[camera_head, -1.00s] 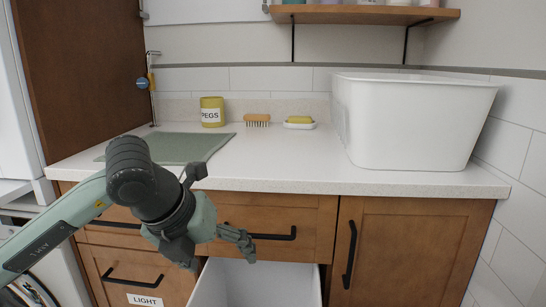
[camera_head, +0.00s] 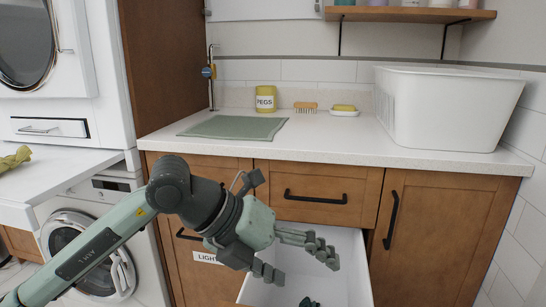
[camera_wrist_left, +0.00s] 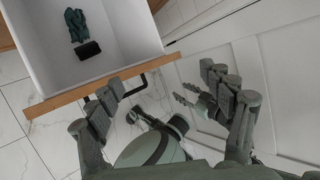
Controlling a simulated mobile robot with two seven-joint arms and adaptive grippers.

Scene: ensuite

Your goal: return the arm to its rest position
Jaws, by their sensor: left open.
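My left gripper (camera_head: 300,262) is open with nothing between its fingers. In the head view it is in front of the counter, over the front part of the pulled-out white drawer (camera_head: 345,268). In the left wrist view the fingers of my left gripper (camera_wrist_left: 165,105) are spread wide, and the white drawer (camera_wrist_left: 130,22) lies beyond them at the upper left. A dark green cloth-like item (camera_wrist_left: 75,24) and a small black item (camera_wrist_left: 88,50) lie inside the drawer.
The counter (camera_head: 340,152) carries a green mat (camera_head: 235,127), a yellow pegs tin (camera_head: 266,99), a brush (camera_head: 305,107), a soap dish (camera_head: 344,111) and a white tub (camera_head: 445,110). A washing machine (camera_head: 90,255) and a pulled-out shelf (camera_head: 60,175) with a yellow-green cloth (camera_head: 14,157) are at left.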

